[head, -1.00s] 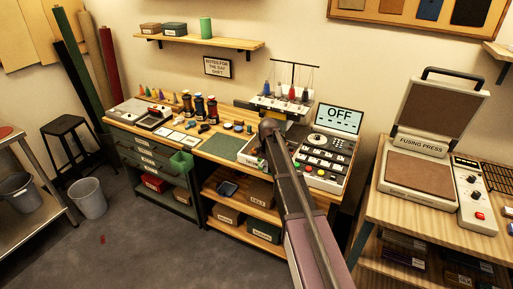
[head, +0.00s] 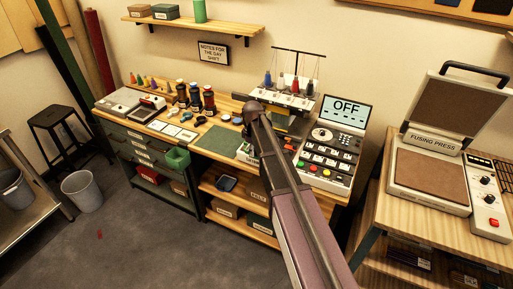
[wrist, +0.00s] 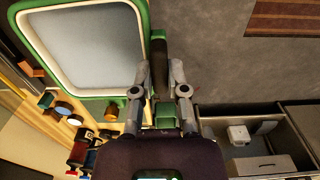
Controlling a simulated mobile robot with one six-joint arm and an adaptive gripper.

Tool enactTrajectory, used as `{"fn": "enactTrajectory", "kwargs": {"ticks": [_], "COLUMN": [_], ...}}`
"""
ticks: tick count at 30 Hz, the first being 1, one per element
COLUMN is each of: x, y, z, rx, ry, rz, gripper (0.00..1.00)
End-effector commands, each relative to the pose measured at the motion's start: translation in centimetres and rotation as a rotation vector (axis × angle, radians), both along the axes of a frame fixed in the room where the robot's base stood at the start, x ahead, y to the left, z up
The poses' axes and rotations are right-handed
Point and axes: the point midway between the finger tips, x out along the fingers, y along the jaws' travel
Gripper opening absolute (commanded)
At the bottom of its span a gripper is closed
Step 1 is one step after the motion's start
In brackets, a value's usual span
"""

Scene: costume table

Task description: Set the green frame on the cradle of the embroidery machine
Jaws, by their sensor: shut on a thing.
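In the wrist view the green frame (wrist: 143,18) is a rounded square with a pale grey inside and a white inner rim. My gripper (wrist: 165,68) is shut on the frame's dark grip at its right side. The frame is held up above the bench items in that view. In the head view my arm reaches toward the bench and hides the gripper and the frame. The embroidery machine (head: 291,101) stands at the bench's right half, with spools on top and a screen (head: 346,110) reading OFF. Its cradle is hidden behind my arm or cannot be made out.
A button panel (head: 326,158) is right of my arm. A green mat (head: 218,141), spools (head: 195,98) and small items lie on the bench to the left. The fusing press (head: 430,180) stands open on the right table. The floor at left front is mostly clear.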

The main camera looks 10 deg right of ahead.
Motion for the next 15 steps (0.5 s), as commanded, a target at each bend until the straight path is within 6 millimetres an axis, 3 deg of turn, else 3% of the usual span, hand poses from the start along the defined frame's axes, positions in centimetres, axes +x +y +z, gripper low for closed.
{"fn": "enactTrajectory", "kwargs": {"ticks": [15], "x": [0.5], "y": [-1.3], "z": [-0.3], "rx": [0.000], "ry": [0.000], "rz": [-0.013], "gripper": [0.00]}}
